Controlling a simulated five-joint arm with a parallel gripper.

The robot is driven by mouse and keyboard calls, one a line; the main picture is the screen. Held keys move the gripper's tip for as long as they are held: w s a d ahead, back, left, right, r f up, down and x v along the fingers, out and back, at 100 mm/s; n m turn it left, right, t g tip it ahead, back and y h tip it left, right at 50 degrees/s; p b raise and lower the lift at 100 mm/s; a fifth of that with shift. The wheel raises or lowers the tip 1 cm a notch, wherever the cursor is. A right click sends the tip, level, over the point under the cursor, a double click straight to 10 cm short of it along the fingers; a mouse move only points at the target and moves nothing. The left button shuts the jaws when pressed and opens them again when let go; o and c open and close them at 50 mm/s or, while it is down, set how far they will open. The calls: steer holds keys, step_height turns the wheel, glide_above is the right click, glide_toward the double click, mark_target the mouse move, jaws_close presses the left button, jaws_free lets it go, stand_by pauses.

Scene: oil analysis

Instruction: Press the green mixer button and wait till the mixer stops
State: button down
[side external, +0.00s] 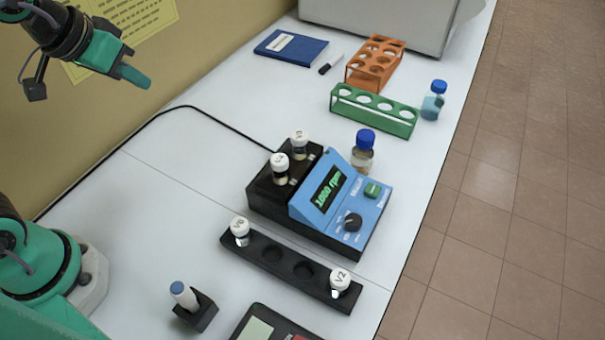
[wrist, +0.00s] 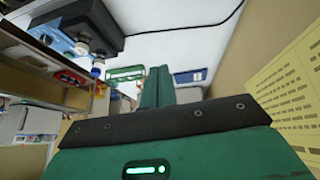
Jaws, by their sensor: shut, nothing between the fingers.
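The mixer (side external: 320,200) is a black and blue box in the middle of the bench. Its green button (side external: 372,190) is at the upper right of the blue panel, above a black knob (side external: 352,221). Its display (side external: 329,188) is lit with green characters that seem to read 1000 rpm. Two white-capped vials (side external: 280,165) stand in the mixer's black rear part. My gripper (side external: 136,78) is shut and empty, raised at the upper left near the wall, well away from the mixer. In the wrist view its closed fingers (wrist: 157,88) point forward, and the mixer (wrist: 80,28) shows at the upper left.
A black rack (side external: 290,266) with two vials stands before the mixer. A blue-capped bottle (side external: 362,152) stands behind it. Green (side external: 374,112) and orange (side external: 375,62) racks and a blue book (side external: 291,47) are farther back.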

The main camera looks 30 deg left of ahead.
steer(key=w+d+h, duration=0.1)
steer(key=w+d, duration=0.7)
steer(key=h, duration=0.4)
glide_above(367, 191)
step_height(367, 191, down, 10)
steer(key=shift+r+t, duration=0.15)
steer(key=shift+t, duration=0.15)
steer(key=shift+f, duration=4.4)
